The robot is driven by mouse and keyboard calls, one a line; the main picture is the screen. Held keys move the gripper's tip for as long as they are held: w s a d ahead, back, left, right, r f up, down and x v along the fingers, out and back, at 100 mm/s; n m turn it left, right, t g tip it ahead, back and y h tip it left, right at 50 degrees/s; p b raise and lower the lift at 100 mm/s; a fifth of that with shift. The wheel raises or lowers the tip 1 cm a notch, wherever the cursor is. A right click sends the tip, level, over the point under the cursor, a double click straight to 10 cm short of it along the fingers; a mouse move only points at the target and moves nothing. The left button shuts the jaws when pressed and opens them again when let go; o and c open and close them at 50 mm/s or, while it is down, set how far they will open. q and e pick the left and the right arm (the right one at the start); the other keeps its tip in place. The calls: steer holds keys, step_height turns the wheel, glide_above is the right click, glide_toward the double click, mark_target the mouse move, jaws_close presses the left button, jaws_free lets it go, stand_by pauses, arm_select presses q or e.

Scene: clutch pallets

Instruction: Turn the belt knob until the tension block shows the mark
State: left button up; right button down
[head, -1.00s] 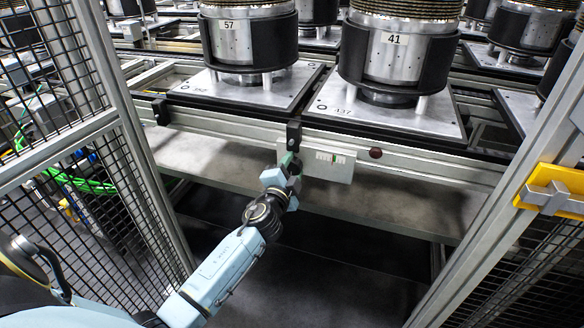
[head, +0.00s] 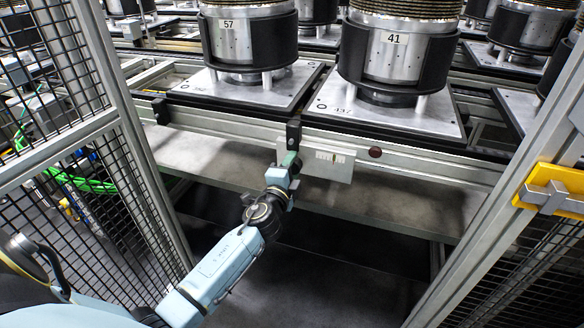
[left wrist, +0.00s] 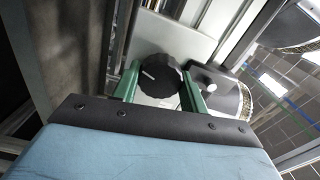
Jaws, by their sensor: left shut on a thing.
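The belt knob (left wrist: 158,76) is round, black and ribbed, with a short white line on its face, in the left wrist view. My left gripper (left wrist: 160,88) has a green finger on each side of the knob and is shut on it. In the head view my left gripper (head: 289,163) reaches the rail's front and hides the knob. The tension block (head: 322,169) is a pale plate just right of the gripper. Its small scale window shows dark ticks and a small yellowish mark; the fine detail is too small to read. My right gripper is not in view.
Metal pallets with cylinders marked 57 (head: 228,42) and 41 (head: 392,56) stand on the conveyor above. A dark red round button (head: 375,152) is right of the block. Mesh fence panels flank both sides, with a yellow latch (head: 553,190) at right.

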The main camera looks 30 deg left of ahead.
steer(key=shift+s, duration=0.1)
arm_select(q)
steer(key=o, duration=1)
steer(key=shift+s, duration=0.1)
steer(key=v, duration=1.3)
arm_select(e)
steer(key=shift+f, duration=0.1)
arm_select(q)
steer(key=shift+s, duration=0.1)
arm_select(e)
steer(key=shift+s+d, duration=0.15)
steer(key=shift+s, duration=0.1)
